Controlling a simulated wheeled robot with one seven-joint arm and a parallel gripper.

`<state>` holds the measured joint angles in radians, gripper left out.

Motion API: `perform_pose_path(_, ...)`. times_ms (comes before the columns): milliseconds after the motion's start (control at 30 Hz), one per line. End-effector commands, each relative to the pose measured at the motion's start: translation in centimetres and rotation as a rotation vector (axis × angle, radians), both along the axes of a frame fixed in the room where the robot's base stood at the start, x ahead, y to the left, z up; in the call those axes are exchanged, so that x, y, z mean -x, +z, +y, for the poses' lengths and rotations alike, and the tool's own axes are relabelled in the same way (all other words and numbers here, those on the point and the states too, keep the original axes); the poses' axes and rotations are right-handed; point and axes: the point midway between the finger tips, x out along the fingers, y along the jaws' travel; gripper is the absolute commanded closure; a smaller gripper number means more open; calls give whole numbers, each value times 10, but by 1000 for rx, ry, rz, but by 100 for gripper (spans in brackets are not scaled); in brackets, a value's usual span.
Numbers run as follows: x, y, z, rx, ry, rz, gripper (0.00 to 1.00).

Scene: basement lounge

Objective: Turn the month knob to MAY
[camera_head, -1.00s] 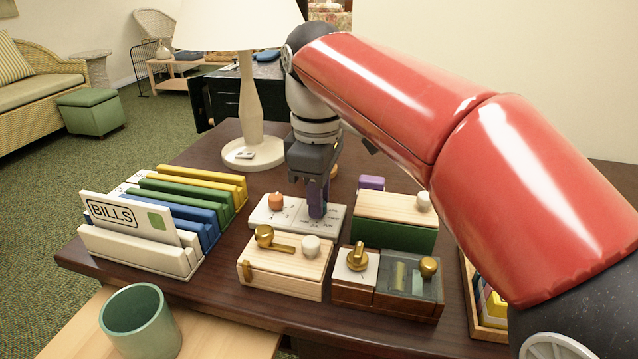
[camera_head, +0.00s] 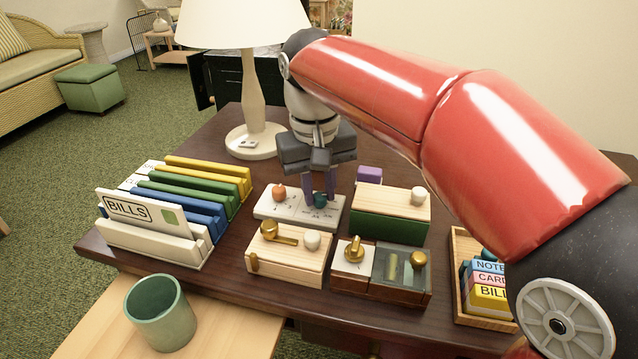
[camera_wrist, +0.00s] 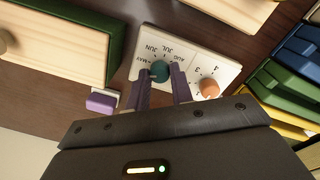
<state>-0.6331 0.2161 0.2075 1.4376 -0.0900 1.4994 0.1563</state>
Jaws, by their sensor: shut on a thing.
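A white dial panel (camera_head: 270,206) lies on the dark desk with a teal knob (camera_head: 320,200) and an orange knob (camera_head: 279,192). My gripper (camera_head: 319,194) points down over the panel, its two purple fingers closed on either side of the teal knob. In the wrist view the teal knob (camera_wrist: 160,72) sits between the fingertips, ringed by labels that read MAY, JUN, JUL and AUG. The orange knob (camera_wrist: 209,87), beside numbers, is outside the right finger. I cannot make out which month the teal knob points at.
A green box with a wooden lid (camera_head: 388,220) stands close to the right of the panel. A wooden box with brass fittings (camera_head: 286,262) is in front. A lamp (camera_head: 252,138) stands behind, and a file rack (camera_head: 150,243) is to the left.

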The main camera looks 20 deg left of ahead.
Motion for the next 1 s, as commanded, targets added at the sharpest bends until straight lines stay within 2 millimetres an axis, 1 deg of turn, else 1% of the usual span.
perform_pose_path(200,0,0,0,0,-171,0,100)
perform_pose_path(500,0,0,0,0,-325,0,100)
perform_pose_path(700,0,0,0,0,-369,0,100)
perform_pose_path(1000,0,0,0,0,-380,0,100)
